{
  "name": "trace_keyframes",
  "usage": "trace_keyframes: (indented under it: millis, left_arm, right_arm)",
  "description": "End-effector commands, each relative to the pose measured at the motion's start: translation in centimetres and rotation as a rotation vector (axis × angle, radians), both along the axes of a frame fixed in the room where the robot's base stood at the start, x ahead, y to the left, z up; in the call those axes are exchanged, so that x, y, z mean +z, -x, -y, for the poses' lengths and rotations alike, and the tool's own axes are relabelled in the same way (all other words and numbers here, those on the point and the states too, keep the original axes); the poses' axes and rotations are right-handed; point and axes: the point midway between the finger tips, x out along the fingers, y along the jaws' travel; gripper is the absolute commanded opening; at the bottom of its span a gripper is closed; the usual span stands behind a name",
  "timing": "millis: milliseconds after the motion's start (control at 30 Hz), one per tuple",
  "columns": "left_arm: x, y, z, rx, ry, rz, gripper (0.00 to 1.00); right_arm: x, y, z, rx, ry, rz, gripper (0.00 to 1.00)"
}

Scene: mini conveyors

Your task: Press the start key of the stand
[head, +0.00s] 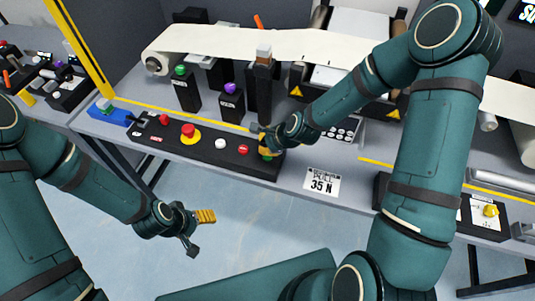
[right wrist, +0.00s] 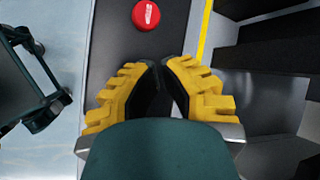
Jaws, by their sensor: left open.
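The stand's long black key panel (head: 205,151) runs along the front of the bench. On it are a red knob (head: 164,119), a red mushroom button on a yellow base (head: 188,131), a white key (head: 220,144) and a flat red key with white lettering (head: 243,149). My right gripper (head: 265,143) is low over the panel's right end, fingers pointing down. My left gripper (head: 200,230) is open and empty, over the floor.
Posts with a green button (head: 180,71) and a purple button (head: 230,88) stand behind the panel, beside a tall dark post (head: 262,85). A "35 N" card (head: 322,183) lies right of the panel. A cream belt (head: 220,45) runs behind. Floor in front is open.

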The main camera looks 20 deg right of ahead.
Motion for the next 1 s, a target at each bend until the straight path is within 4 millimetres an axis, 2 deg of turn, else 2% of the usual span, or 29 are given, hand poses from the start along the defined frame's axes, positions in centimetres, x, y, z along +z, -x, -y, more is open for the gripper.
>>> trace_keyframes:
  millis: [467, 767, 1000]
  left_arm:
    - [0.0, 0.0, 0.0, 0.000, 0.000, 0.000, 0.69]
    - [-1.0, 0.0, 0.0, 0.000, 0.000, 0.000, 0.69]
    - [-0.9, 0.0, 0.0, 0.000, 0.000, 0.000, 0.69]
  right_arm:
    - [0.0, 0.0, 0.0, 0.000, 0.000, 0.000, 0.00]
    - [-0.9, 0.0, 0.0, 0.000, 0.000, 0.000, 0.00]
    - [-0.9, 0.0, 0.0, 0.000, 0.000, 0.000, 0.00]
